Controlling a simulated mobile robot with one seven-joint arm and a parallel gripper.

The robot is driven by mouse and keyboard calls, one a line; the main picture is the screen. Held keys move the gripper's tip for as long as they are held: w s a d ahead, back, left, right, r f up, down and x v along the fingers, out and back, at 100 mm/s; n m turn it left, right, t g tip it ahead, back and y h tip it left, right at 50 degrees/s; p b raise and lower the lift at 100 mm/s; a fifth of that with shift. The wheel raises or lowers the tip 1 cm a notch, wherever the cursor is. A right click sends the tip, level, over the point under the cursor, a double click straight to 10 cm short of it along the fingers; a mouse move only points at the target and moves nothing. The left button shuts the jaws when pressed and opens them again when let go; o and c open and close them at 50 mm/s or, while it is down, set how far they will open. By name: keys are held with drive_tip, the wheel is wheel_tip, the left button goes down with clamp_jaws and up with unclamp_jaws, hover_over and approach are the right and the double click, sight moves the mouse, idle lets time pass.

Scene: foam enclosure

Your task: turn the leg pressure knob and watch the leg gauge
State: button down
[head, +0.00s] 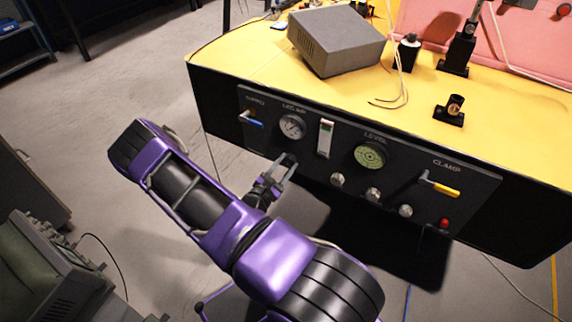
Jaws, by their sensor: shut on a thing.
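The black control panel (300,160) is on the front side of the yellow-topped table. My gripper (284,164) is at the panel just below the leg gauge, shut on the leg pressure knob. The knob itself is hidden by the fingers.
A blue-handled lever (250,121) is left of the gauge. To the right are a green level dial (369,155), several silver knobs (373,194), a yellow-handled clamp lever (440,188) and a red button (444,223). A grey box (335,42) stands on top.

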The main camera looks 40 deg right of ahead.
drive_tip(key=shift+m, duration=0.5)
drive_tip(key=shift+c, duration=1.9)
unclamp_jaws()
drive_tip(key=shift+a, duration=0.1)
drive_tip(key=v, duration=1.7)
drive_tip(key=shift+a+p, duration=0.15)
drive_tip(key=shift+p, duration=0.3)
